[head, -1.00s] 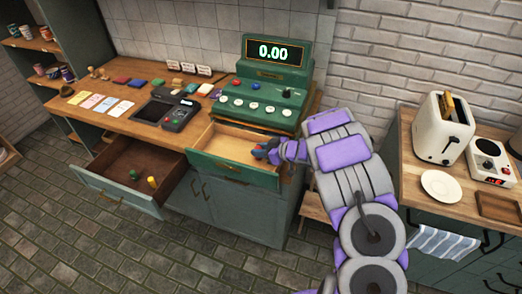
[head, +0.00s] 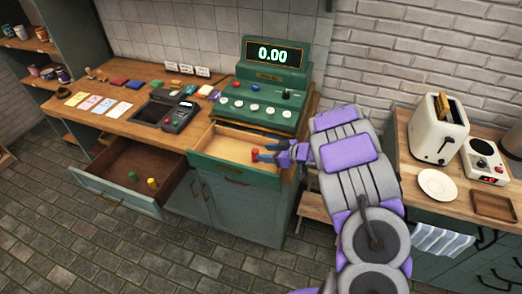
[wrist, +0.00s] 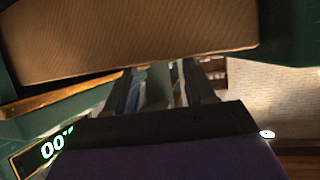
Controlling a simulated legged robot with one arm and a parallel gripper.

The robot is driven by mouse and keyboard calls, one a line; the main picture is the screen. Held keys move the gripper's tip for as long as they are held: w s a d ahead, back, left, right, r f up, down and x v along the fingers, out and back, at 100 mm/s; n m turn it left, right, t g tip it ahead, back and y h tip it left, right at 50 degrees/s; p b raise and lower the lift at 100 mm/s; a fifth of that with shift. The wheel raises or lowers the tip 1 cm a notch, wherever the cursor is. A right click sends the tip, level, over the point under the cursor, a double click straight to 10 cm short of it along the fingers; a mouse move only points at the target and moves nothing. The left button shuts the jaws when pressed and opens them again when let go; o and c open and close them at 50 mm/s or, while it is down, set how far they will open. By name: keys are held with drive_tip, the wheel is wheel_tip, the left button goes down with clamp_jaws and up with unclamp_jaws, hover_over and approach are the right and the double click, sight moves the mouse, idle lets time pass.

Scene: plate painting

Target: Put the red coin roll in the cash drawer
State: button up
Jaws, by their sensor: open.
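The red coin roll (head: 255,155) appears to stand upright inside the open green cash drawer (head: 235,177), near its right side. It is small, and part of it may be hidden by my gripper. My gripper (head: 265,154) is open, low over the drawer's right side, just to the right of the red roll. I cannot tell whether they touch. In the wrist view the fingers of my gripper (wrist: 162,85) point away from the camera, and I see no red roll there. The cash register (head: 262,95) above the drawer reads 0.00.
A lower drawer (head: 115,195) stands open at the left with a green roll (head: 133,177) and a yellow roll (head: 152,184). A card terminal (head: 178,116) is on the counter. A toaster (head: 438,130) and a plate (head: 437,184) are on the right counter.

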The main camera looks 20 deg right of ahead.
drive_tip(key=w+d+v, duration=0.1)
drive_tip(key=v, duration=0.5)
drive_tip(key=w+d+r+m+t+h, duration=0.2)
drive_tip(key=w+d+r+h, duration=0.1)
drive_tip(key=d+r+h, duration=0.55)
drive_tip(key=s+d+r+m+g+h, duration=0.35)
drive_tip(key=s+r+m+h, duration=0.2)
drive_tip(key=s+r, duration=0.4)
drive_tip(key=s+a+g+y, duration=0.1)
drive_tip(key=s+a+g, duration=0.2)
drive_tip(key=s+a, duration=0.5)
drive_tip(key=s+a+f+m+g+y, duration=0.1)
drive_tip(key=s+a, duration=0.7)
drive_tip(key=s, duration=0.8)
drive_tip(key=s+a+f+g+y, duration=0.1)
drive_tip(key=s+a+g+y, duration=0.2)
drive_tip(key=s+a+g, duration=0.2)
drive_tip(key=s+a, duration=0.3)
drive_tip(key=s, duration=0.4)
drive_tip(key=shift+f+p, duration=0.25)
drive_tip(key=shift+p, duration=0.15)
